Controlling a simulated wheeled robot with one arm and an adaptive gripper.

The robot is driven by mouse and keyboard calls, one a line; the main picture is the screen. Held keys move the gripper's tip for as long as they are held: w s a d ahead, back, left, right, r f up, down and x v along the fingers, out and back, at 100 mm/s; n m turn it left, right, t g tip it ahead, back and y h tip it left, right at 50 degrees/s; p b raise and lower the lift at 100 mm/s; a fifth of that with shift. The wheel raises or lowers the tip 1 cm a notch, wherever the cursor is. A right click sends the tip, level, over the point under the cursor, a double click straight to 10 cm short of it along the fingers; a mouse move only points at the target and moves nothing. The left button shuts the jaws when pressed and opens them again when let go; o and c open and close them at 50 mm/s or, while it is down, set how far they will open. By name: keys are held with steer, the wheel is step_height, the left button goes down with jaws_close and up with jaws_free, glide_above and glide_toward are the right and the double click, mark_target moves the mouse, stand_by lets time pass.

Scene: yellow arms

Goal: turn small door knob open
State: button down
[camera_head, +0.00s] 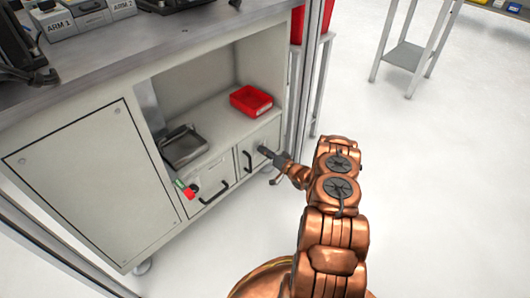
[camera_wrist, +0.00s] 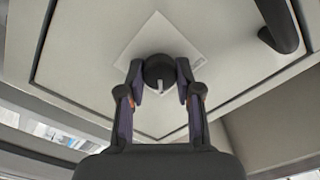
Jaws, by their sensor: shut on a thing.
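The small door (camera_head: 268,137) is closed in the lower right of the grey cabinet, and its panel fills much of the wrist view (camera_wrist: 90,60). Its small round dark knob (camera_wrist: 158,68) sits on a pale square plate (camera_wrist: 185,45) and has a light pointer mark. My gripper (camera_head: 268,153) reaches the door from the right. In the wrist view my gripper's fingers (camera_wrist: 159,78) stand on both sides of the knob, shut on it. In the head view the gripper mostly hides the knob. A black bar handle (camera_wrist: 280,25) is on the same door.
An adjoining front (camera_head: 212,178) has its own black handle. A red-ended item (camera_head: 188,191) hangs to the left. A metal tray (camera_head: 183,146) and a red bin (camera_head: 251,101) sit on the shelf above. A frame post (camera_head: 306,80) stands close to the right. Open floor lies further right.

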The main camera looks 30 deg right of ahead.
steer(key=shift+a, duration=0.1)
steer(key=c, duration=0.8)
jaws_free()
steer(key=v, duration=1.2)
